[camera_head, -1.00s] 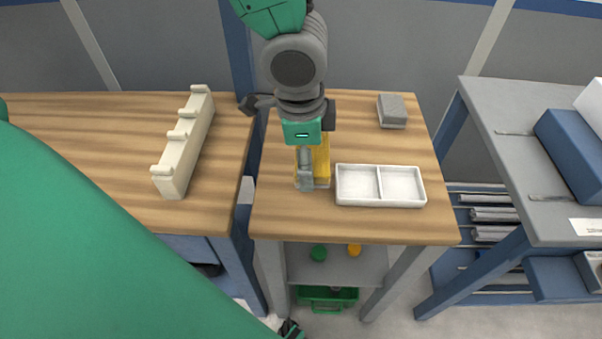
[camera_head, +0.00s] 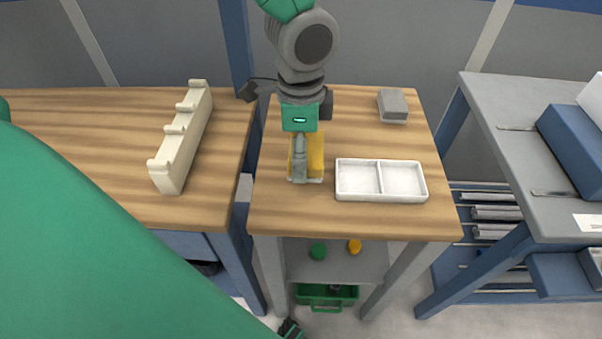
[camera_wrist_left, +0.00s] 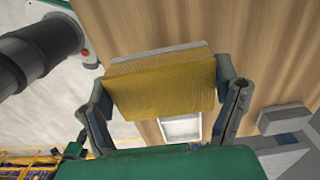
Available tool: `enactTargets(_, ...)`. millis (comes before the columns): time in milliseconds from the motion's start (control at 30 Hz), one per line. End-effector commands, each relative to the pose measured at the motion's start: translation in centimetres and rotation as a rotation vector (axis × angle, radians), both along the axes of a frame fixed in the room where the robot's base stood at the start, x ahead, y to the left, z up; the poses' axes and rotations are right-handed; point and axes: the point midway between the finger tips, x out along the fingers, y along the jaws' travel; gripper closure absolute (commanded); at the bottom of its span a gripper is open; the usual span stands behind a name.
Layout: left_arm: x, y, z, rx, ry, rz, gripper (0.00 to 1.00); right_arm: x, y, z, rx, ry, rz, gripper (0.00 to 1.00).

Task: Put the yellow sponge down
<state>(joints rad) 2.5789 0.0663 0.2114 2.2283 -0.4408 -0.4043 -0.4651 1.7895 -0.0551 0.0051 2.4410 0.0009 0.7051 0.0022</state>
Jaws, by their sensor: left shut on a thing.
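Whether the sponge touches the tabletop is hard to tell.
A grey block (camera_head: 393,104) lies at the table's back right. A cream notched rack (camera_head: 183,140) stands on the wooden table at left. A grey table (camera_head: 510,125) with a blue box (camera_head: 578,140) is at right.

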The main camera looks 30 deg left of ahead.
Motion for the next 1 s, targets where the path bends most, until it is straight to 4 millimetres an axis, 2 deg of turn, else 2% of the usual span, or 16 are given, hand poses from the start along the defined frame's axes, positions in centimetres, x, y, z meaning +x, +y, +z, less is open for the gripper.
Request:
enactTargets(33,0.0,-0.1,-1.3,0.003,0.003,-0.001,0.4,0.0,0.0,-0.5,0.0,0.0,0.0,1.0)
enactTargets(267,0.0,0.0,-3.7,0.0,0.0,-0.001,0.4,0.0,0.0,-1.1,-0.001,0.0,-0.001,1.0)
enactTargets(367,-0.1,0.1,-5.4,0.0,0.001,-0.003,0.4,0.0,0.0,-1.6,-0.001,0.0,-0.001,1.0)
enactTargets(500,0.0,0.2,-7.0,-0.001,0.001,-0.002,0.4,0.0,0.0,-1.1,0.0,0.0,-0.001,1.0)
enactTargets(533,0.0,0.2,-7.2,-0.002,-0.001,-0.002,0.4,0.0,0.0,-1.0,0.0,0.0,-0.001,1.0)
enactTargets(567,0.0,0.2,-7.3,-0.003,-0.002,-0.002,0.43,0.0,0.0,-1.0,0.0,0.0,-0.001,1.0)
enactTargets(767,0.0,0.1,-7.5,0.0,0.0,-0.001,0.44,0.0,0.0,-1.1,0.0,0.0,-0.001,1.0)
enactTargets(800,0.0,0.1,-7.5,0.001,0.001,-0.001,0.06,0.0,0.0,-1.1,0.0,0.0,-0.001,1.0)
enactTargets(833,0.0,0.1,-7.5,0.001,0.001,-0.002,0.0,0.0,0.0,-1.1,0.0,0.0,-0.001,1.0)
enactTargets(1000,0.0,0.1,-7.4,0.001,-0.001,-0.002,0.0,0.0,0.0,-1.1,0.0,0.0,-0.001,1.0)
